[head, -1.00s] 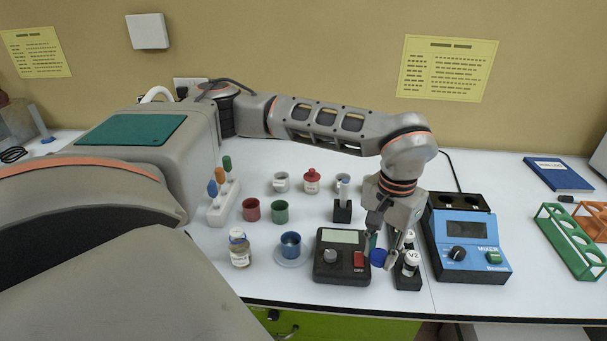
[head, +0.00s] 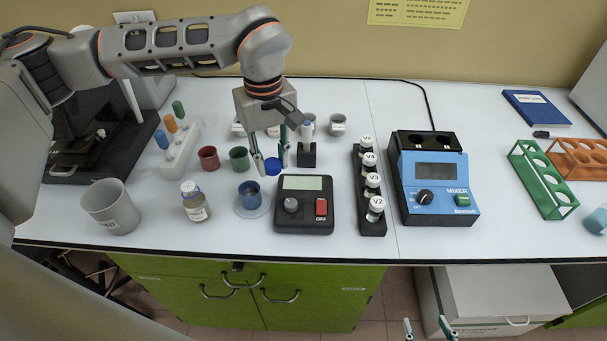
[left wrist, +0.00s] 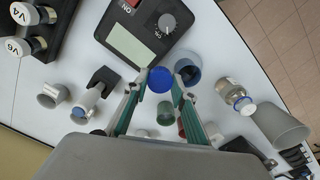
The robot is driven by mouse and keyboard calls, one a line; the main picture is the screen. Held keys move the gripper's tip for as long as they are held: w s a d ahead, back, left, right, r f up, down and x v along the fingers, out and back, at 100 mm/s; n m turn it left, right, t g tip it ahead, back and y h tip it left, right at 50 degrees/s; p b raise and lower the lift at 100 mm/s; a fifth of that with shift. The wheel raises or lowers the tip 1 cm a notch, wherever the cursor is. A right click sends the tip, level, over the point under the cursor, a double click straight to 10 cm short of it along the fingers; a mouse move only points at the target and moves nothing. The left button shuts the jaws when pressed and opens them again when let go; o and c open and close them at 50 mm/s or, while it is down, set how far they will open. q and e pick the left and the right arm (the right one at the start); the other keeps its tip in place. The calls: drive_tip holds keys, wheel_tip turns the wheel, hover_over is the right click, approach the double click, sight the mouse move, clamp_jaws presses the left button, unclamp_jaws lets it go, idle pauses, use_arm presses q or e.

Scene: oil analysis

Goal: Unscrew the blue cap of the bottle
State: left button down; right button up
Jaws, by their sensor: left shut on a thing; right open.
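A small bottle (head: 197,207) with brownish contents and a label stands upright near the table's front left; its neck shows blue, and whether that is a cap or a ring is too small to tell. It also shows in the left wrist view (left wrist: 233,91). My left gripper (head: 272,164) is shut on a round blue cap (head: 272,167), held above the table to the right of the bottle and apart from it. The cap also sits between the fingertips in the left wrist view (left wrist: 160,80). My right gripper (head: 427,328) is open and empty at the bottom edge, below the table front.
A blue cup (head: 250,193) on a saucer and a black scale (head: 304,222) are near the held cap. A grey beaker (head: 110,207) stands left of the bottle. A black vial rack (head: 371,226) and blue mixer (head: 433,190) stand right. Red (head: 208,158) and green (head: 239,158) cups are behind.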

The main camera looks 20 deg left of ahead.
use_arm(q)
drive_tip(key=shift+w+d+r+n, duration=0.1)
drive_tip(key=shift+d+r+n, duration=0.1)
drive_tip(key=shift+n, duration=0.4)
drive_tip(key=shift+w+d+r+n, duration=0.1)
drive_tip(key=shift+r+n, duration=0.1)
drive_tip(key=shift+n, duration=0.4)
drive_tip(key=w+d+r+n, duration=0.2)
drive_tip(key=d+n, duration=0.1)
drive_tip(key=n, duration=0.6)
wheel_tip(320, 180, up, 8)
drive_tip(key=n+b, duration=0.1)
drive_tip(key=n, duration=3.4)
hover_over(343, 196)
wheel_tip(343, 196, down, 19)
drive_tip(key=shift+f+p, duration=0.15)
drive_tip(key=shift+p, duration=0.7)
drive_tip(key=shift+f, duration=0.2)
use_arm(e)
drive_tip(key=shift+s+a+r, duration=0.1)
drive_tip(key=shift+s+r, duration=0.15)
drive_tip(key=shift+s, duration=0.1)
